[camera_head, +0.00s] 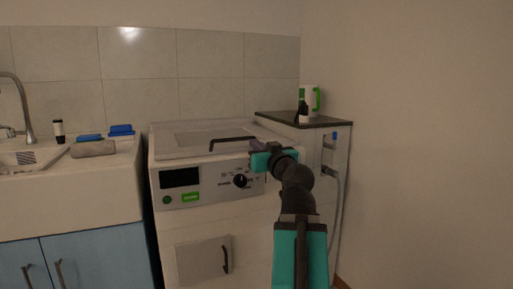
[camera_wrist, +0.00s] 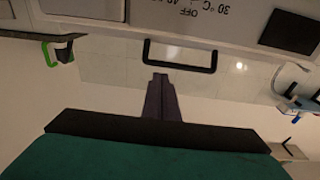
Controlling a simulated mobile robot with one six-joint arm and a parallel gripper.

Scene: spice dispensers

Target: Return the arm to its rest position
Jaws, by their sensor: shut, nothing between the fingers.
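My gripper (camera_head: 256,145) is raised in front of the white machine (camera_head: 205,192) in the head view, close to the right part of its control panel. My teal and black arm reaches up from the bottom of that view. In the wrist view the picture is turned upside down, and the two slim purple-grey fingers of my gripper (camera_wrist: 160,76) lie together with nothing between them. Their tips appear just below the machine's black bar handle (camera_wrist: 180,68) in that picture. I cannot tell the exact gap between fingers and machine.
A dark-topped stand (camera_head: 275,119) at the right holds a white and green mug (camera_head: 310,97) and a small dark bottle (camera_head: 303,112). A sink counter (camera_head: 60,188) at the left holds a dark, white-banded container (camera_head: 59,131), blue items and a grey cloth (camera_head: 92,149). A bare wall (camera_head: 430,150) bounds the right.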

